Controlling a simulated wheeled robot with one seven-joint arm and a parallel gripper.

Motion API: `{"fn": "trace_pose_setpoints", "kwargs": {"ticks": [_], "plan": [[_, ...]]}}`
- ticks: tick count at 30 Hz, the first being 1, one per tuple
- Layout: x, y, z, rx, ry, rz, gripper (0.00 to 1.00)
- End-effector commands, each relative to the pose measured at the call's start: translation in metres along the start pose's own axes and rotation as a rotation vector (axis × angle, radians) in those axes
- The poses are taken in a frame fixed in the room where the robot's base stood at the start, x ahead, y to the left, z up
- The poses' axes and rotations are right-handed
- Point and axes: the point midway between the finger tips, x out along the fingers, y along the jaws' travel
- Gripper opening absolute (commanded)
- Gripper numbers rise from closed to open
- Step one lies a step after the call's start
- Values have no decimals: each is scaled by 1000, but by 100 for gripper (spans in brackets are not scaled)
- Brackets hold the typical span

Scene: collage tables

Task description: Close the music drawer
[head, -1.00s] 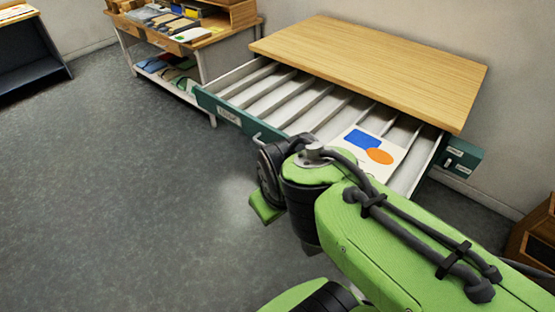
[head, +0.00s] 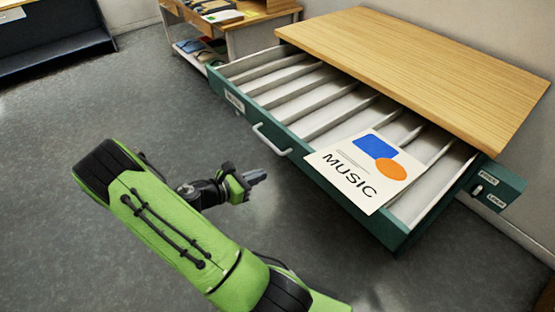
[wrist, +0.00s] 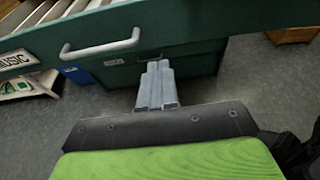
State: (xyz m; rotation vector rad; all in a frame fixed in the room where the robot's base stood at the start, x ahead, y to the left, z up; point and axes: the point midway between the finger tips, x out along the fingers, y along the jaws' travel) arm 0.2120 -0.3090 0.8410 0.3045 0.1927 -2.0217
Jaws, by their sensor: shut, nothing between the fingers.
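The music drawer (head: 308,156) is a wide green drawer pulled out from under a wooden top, with pale slats inside and a light handle (head: 268,140). In the wrist view the handle (wrist: 100,46) is at upper left, beside a label reading "MUSIC" (wrist: 14,62). A white card printed "MUSIC" (head: 350,180) with a blue shape and an orange disc lies over the drawer's right part and reaches its front edge. My gripper (head: 257,176) is shut and empty, in front of the drawer and apart from the handle. It also shows in the wrist view (wrist: 157,72).
The wooden top (head: 420,70) covers the back of the drawer. A green panel with "FREE" and "LOCK" labels and a small knob (head: 478,190) is at the right end. A shelf with books (head: 215,12) stands behind on the left. The grey floor at left is clear.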

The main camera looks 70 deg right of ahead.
Motion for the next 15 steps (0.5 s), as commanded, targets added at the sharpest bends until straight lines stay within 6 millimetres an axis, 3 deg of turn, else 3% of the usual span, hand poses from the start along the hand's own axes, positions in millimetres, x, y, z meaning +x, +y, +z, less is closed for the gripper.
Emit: {"fn": "trace_pose_setpoints", "kwargs": {"ticks": [5,15], "plan": [[27,-2,-1,2,0,-7,0],[102,-2,-2,5,3,-8,0]]}}
